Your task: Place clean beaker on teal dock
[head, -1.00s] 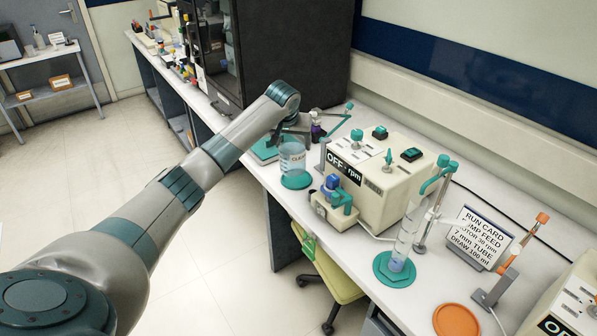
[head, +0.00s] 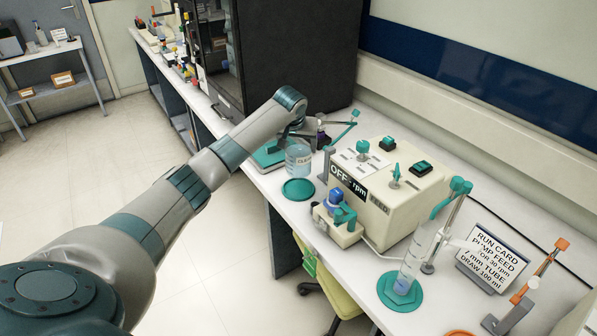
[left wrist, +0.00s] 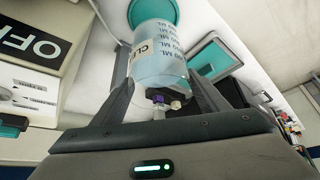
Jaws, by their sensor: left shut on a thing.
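The clean beaker (head: 298,160), clear with bluish contents or tint and a "CLEAN" label, is in my left gripper (head: 296,142). The left wrist view shows the beaker (left wrist: 158,50) between the two fingers, which are shut on it. In the head view the teal dock (head: 298,190), a round flat disc on the bench, lies just in front of the beaker, bare on top. Part of the dock (left wrist: 153,10) shows past the beaker in the left wrist view. Any gap under the beaker is hard to judge. My right gripper is not in view.
A cream pump box (head: 385,195) marked "OFF rpm" stands close right of the dock. A teal-topped device (head: 266,158) is behind left. A cylinder on a teal base (head: 400,291) and a run card (head: 492,262) are further right. The bench's front edge is near the dock.

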